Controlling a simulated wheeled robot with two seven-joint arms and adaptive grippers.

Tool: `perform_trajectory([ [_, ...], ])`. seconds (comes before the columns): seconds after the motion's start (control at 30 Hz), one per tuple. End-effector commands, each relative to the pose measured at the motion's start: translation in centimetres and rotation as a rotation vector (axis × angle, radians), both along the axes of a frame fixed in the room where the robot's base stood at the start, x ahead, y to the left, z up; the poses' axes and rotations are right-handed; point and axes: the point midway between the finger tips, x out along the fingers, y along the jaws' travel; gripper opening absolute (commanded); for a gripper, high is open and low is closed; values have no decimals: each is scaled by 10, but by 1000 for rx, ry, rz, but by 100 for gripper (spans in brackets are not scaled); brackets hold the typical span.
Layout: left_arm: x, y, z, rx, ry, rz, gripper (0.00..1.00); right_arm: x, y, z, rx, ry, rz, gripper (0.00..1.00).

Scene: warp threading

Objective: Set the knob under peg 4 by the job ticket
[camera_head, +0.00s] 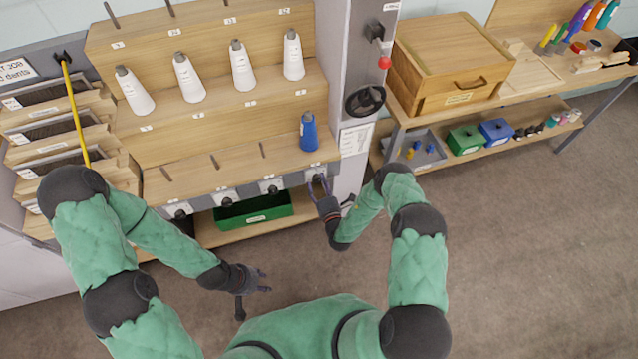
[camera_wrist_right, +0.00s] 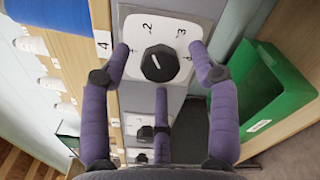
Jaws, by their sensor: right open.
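The black knob (camera_wrist_right: 158,63) sits on a white dial plate with numbers around it, beside a label 4. Its pale pointer line is small, and I cannot tell its exact setting. In the head view my right gripper (camera_head: 320,186) is at this knob, below the blue cone (camera_head: 308,132). In the wrist view my right gripper (camera_wrist_right: 158,75) is open, its purple fingers spread on both sides of the knob, contact unclear. My left gripper (camera_head: 258,280) is open and empty over the floor. A printed sheet (camera_head: 355,139), possibly the job ticket, hangs on the grey column, too small to read.
Other knobs (camera_head: 227,202) line the rack front to the left. A green bin (camera_head: 253,211) sits on the shelf below. White cones (camera_head: 242,66) stand on upper pegs. A handwheel (camera_head: 365,100) and red button (camera_head: 384,63) are on the column. A wooden box (camera_head: 450,62) stands right.

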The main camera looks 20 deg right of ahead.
Motion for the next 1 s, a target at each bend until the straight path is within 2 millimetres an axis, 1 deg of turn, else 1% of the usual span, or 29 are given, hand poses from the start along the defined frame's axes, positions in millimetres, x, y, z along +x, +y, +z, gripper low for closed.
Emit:
perform_trajectory([
  [0.03, 0, 0, -2, 0, 0, 0, 40, 4, 1, 0, -1, -2, 1, 61],
  [0.13, 0, 0, -2, 0, 0, 0, 40, 9, 1, 0, 0, 0, 0, 61],
  [0.43, 0, 0, -2, 0, 0, 0, 40, 10, 0, 0, 1, 0, 0, 61],
  [0.47, 0, 0, -2, 0, 0, 0, 40, 10, 0, 1, 1, 0, 0, 52],
  [0.5, 0, 0, -2, 0, 0, 0, 40, 10, 0, 1, 1, 0, 0, 41],
  [0.57, 0, 0, -2, 0, 0, 0, 40, 10, 0, 1, 1, 0, 0, 24],
  [0.6, 0, 0, -2, 0, 0, 0, 40, 11, 0, 1, 0, 0, 0, 13],
  [0.63, 0, 0, -2, 0, 0, 0, 40, 11, 0, 1, 0, -1, -1, 5],
  [1.0, 0, 0, -2, 0, 0, 0, 40, 11, -1, 1, 2, -3, -3, 5],
])
